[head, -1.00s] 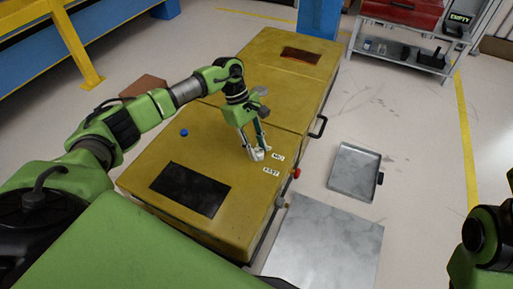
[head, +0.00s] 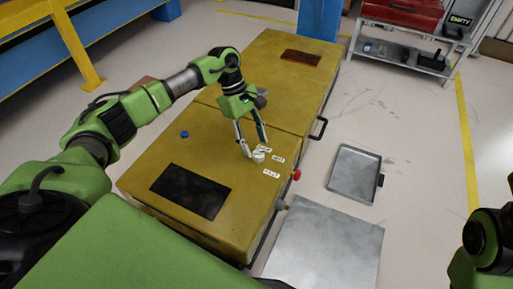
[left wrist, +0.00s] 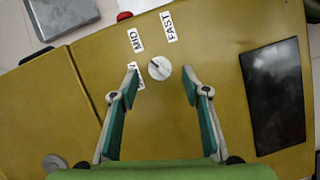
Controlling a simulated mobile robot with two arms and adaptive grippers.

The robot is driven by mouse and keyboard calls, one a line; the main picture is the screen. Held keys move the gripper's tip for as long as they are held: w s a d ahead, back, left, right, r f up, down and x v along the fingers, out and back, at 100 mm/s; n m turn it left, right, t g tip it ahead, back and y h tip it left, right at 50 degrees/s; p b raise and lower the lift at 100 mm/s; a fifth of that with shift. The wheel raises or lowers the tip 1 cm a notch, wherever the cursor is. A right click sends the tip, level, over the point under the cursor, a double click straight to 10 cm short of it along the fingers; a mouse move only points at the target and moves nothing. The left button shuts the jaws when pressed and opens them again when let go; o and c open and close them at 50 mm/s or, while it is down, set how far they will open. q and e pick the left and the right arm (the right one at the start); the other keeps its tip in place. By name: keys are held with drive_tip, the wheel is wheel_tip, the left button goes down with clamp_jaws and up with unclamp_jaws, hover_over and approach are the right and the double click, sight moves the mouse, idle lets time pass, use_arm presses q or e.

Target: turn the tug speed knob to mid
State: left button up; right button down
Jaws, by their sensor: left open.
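The tug speed knob (head: 258,156) is a small pale round dial on the yellow tug's top. It also shows in the left wrist view (left wrist: 159,68), with a dark mark slanting toward its upper left, roughly on the MID side. Labels MID (left wrist: 135,39) and FAST (left wrist: 168,27) lie beside it; the third label, SLOW (head: 264,149), is partly covered by a finger in the wrist view. My left gripper (head: 255,147) is open above the knob, its fingers apart on either side in the wrist view (left wrist: 160,74), holding nothing. My right gripper is out of view.
A red button (head: 296,175) sticks out at the tug's side edge. A dark panel (head: 190,191) and a blue button (head: 184,134) are on its top. A metal tray (head: 354,172) and a grey plate (head: 325,248) lie to the right.

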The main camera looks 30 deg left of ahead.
use_arm(q)
drive_tip(key=v, duration=0.8)
drive_tip(key=shift+a+r, duration=0.15)
drive_tip(key=shift+r, duration=0.2)
